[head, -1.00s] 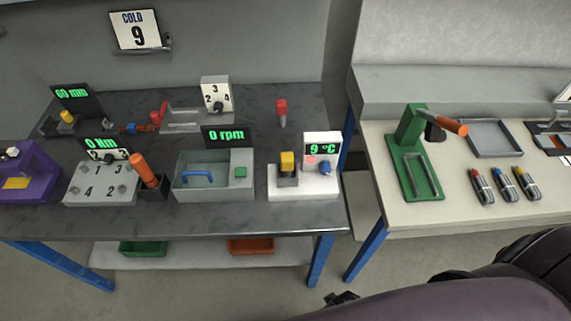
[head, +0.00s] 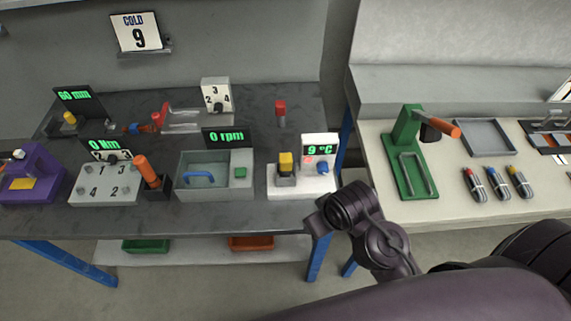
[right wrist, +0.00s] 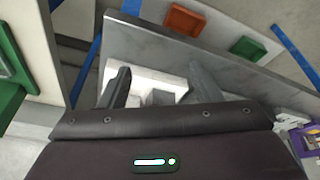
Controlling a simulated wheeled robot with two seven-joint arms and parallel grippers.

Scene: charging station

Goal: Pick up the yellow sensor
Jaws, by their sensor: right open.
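A yellow block (head: 286,158), which looks like the yellow sensor, stands upright in a dark holder on the white unit (head: 305,186) with the 9 °C display, at the right end of the dark bench. My right gripper (right wrist: 160,80) is open and empty. In the head view my right wrist is just right of and in front of the white unit, with the gripper apart from the yellow block. My left gripper is not in view.
A blue knob (head: 322,168) sits right of the yellow block. A grey basin (head: 215,180) with a 0 rpm display stands to its left. A red-topped post (head: 280,110) is behind. On the right-hand table are a green press (head: 410,160) and several probes. A gap separates the tables.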

